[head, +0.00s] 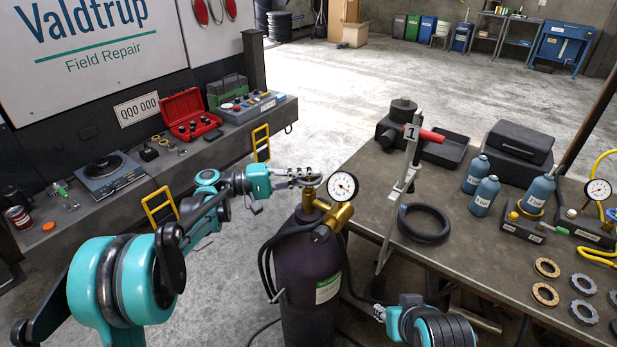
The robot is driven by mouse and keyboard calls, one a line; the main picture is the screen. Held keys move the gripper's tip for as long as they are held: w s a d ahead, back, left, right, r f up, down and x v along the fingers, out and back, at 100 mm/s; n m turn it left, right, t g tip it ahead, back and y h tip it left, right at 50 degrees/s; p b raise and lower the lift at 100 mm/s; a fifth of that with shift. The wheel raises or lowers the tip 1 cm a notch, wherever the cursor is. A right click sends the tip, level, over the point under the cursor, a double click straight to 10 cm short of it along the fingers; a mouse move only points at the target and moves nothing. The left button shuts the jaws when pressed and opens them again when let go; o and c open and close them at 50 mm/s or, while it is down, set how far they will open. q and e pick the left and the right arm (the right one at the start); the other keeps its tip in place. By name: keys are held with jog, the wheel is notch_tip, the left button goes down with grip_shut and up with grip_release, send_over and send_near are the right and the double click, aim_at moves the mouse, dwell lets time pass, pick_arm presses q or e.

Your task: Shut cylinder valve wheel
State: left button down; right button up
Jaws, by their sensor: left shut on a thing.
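A dark purple gas cylinder (308,270) stands upright on the floor between the bench and the table. A brass valve and regulator (337,215) with a round white gauge (342,186) sit on its top. My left gripper (303,179) reaches in from the left at the top of the valve. It is shut on the valve wheel, which its fingers mostly hide. My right gripper (379,312) is low at the right of the cylinder, small and partly hidden; its finger state is unclear.
Black hoses loop around the cylinder. The workbench (455,262) at right holds a coiled black hose (424,222), small blue bottles (484,195), rings and a second gauge (598,190). A numbered stand (402,185) rises close right of the cylinder.

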pick_arm(q)
jog(key=c, duration=1.6)
grip_release()
jog(key=shift+d, duration=0.1)
jog(key=a, duration=0.4)
jog(key=s+a, duration=0.1)
jog(key=a, duration=0.7)
jog(key=shift+s, duration=0.35)
